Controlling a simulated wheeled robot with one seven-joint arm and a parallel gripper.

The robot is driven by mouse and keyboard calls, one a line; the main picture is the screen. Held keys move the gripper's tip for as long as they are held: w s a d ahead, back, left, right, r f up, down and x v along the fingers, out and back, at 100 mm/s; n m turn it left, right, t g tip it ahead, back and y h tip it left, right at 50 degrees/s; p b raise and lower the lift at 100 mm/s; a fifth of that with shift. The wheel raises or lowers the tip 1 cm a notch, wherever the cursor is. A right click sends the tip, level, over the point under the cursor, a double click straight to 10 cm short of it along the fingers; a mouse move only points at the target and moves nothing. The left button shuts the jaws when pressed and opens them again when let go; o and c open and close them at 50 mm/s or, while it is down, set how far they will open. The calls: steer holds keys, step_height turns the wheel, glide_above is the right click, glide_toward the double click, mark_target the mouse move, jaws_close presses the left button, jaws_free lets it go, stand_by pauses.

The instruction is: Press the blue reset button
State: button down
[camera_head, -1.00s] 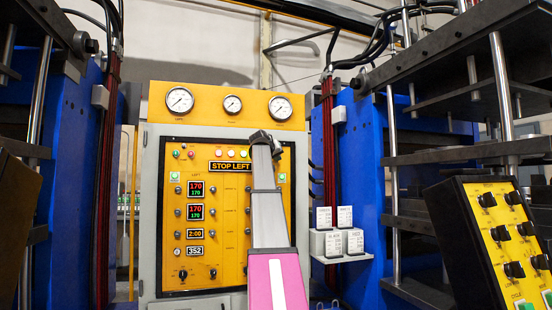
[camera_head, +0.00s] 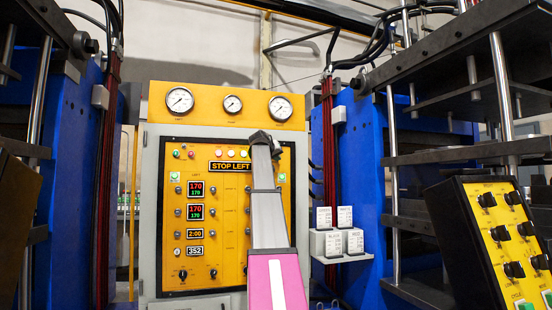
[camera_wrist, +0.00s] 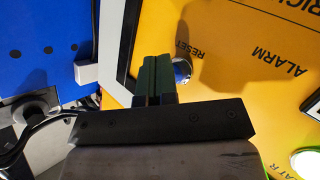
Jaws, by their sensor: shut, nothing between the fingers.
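The reset button (camera_wrist: 182,70) shows in the wrist view as a round metal-rimmed piece on the yellow panel (camera_wrist: 228,85), next to the word RESET. Its face is largely hidden, so its blue colour is hard to make out. My gripper (camera_wrist: 152,65) is shut and empty, with its dark green fingertips right beside the button in the picture. I cannot tell whether they touch it. In the head view my arm reaches up to the upper right part of the control panel (camera_head: 225,245), and the arm hides the button there.
Three round gauges (camera_head: 233,104) sit above the panel. A tilted yellow control box (camera_head: 500,240) with black knobs stands at the right. Blue press frames (camera_head: 360,180) flank the panel, and a small shelf with white-labelled boxes (camera_head: 332,243) hangs to its right.

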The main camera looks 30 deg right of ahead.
steer(key=shift+w+d, duration=0.15)
steer(key=shift+w, duration=0.5)
stand_by(0.5)
steer(key=shift+s, duration=0.2)
steer(key=shift+s+a, duration=0.15)
steer(key=shift+s, duration=0.4)
steer(key=shift+s+a, duration=0.15)
steer(key=shift+s, duration=0.4)
steer(key=s, duration=0.2)
steer(key=s+a, duration=0.1)
steer(key=s, duration=0.1)
steer(key=shift+s+a, duration=0.1)
steer(key=shift+s, duration=0.3)
stand_by(0.7)
